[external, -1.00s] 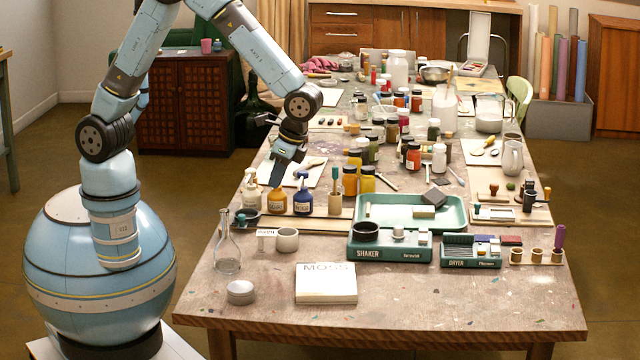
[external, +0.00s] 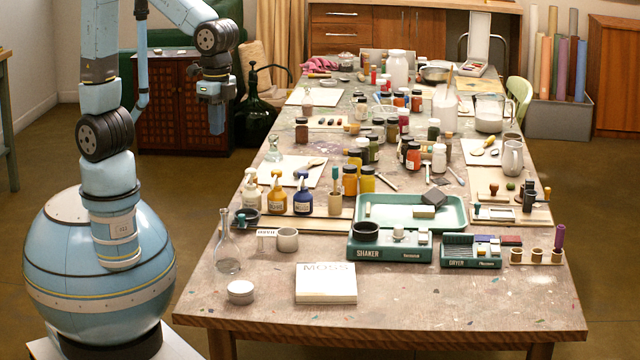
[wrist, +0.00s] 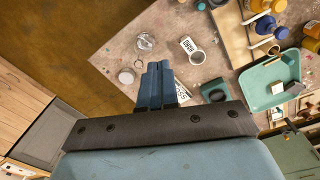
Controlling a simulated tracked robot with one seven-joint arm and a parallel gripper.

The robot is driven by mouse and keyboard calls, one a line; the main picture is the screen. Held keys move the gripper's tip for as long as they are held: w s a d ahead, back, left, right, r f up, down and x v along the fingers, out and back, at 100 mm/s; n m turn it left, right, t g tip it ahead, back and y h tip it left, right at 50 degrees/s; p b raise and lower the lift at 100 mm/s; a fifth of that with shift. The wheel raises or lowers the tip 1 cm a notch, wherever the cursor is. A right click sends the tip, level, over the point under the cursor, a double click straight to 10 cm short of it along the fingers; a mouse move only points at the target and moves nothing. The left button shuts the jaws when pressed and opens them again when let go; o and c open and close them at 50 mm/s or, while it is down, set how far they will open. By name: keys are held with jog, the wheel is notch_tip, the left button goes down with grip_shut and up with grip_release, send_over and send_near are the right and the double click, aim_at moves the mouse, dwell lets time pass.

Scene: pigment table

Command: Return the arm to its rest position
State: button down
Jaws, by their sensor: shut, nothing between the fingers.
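My gripper (external: 216,122) hangs pointing down to the left of the table, above the floor and clear of the table's left edge. Its fingers are together and nothing is between them. In the wrist view my shut gripper (wrist: 157,72) shows at the centre, with the table corner beyond it. My arm rises from the round blue base and bends over at the top of the external view.
The wooden table (external: 420,310) holds many jars, pump bottles, a green tray (external: 445,215), a glass flask (external: 228,250) and the MOSS book (external: 326,284). A brown cabinet (external: 180,108) and a dark green bottle (external: 255,115) stand behind my gripper.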

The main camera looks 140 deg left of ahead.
jog(key=s+d+r+m+t, duration=0.2)
jog(key=s+d+r, duration=0.2)
jog(key=s+d, duration=0.3)
jog(key=s+d+r+m+t, duration=0.2)
jog(key=s+d+r+t, duration=0.1)
jog(key=s+d, duration=0.4)
jog(key=shift+s+r, duration=0.7)
jog(key=shift+s, duration=0.05)
jog(key=shift+d, duration=0.1)
dwell(1.6)
